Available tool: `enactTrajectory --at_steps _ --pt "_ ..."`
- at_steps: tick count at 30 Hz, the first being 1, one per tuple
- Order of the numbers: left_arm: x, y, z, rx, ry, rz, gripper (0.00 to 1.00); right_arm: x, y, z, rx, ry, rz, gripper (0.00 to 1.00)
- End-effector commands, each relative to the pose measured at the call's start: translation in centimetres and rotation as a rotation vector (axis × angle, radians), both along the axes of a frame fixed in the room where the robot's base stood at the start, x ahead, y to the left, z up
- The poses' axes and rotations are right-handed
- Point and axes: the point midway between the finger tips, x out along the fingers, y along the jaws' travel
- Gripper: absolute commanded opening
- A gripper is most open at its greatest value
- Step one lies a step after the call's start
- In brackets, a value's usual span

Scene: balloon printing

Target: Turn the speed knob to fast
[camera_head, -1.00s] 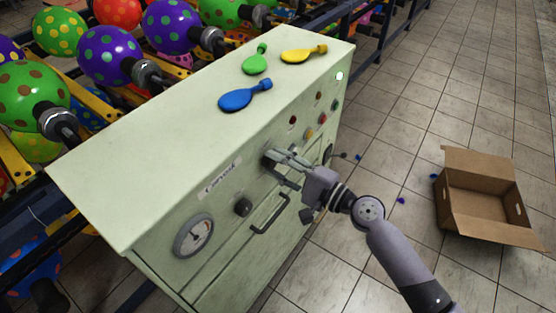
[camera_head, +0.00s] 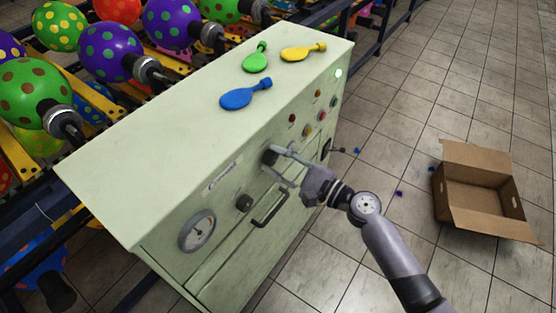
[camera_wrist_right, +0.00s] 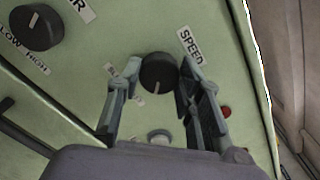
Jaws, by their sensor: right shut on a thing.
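The speed knob (camera_wrist_right: 158,72) is black and round with a pale pointer mark, which points down in the right wrist view. A white SPEED label (camera_wrist_right: 190,46) is beside it; smaller labels are partly hidden by a finger. My right gripper (camera_wrist_right: 150,75) has its two fingers on either side of the knob, shut on it. The right finger sits against the knob's edge. In the head view my right gripper (camera_head: 275,160) reaches the front of the pale green cabinet (camera_head: 190,140), where the fingers partly cover the knob. My left gripper is not in view.
Another black knob (camera_wrist_right: 36,27) is at the wrist view's upper left. The cabinet front has a gauge (camera_head: 197,231), a handle (camera_head: 268,210) and coloured buttons. An open cardboard box (camera_head: 480,195) stands on the floor.

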Motion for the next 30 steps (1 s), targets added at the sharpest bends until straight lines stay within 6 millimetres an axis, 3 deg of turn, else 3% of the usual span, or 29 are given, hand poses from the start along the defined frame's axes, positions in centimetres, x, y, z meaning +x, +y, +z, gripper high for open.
enactTrajectory --at_steps 7,8,16,26,30 --pt "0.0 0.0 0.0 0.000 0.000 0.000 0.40 0.0 -0.1 -0.1 0.002 0.002 -0.001 0.06" --pt "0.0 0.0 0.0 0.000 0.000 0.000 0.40 0.0 0.0 -0.1 0.002 0.002 -0.001 0.35" --pt "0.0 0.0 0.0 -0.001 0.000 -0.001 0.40 0.0 0.0 0.0 0.000 0.001 -0.001 0.53" --pt "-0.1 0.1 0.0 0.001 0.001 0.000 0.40 -0.1 -0.1 0.0 -0.001 0.000 0.001 0.54" --pt "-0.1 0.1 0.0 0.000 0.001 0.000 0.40 -0.9 -1.2 -0.2 -0.002 0.003 -0.001 0.54"
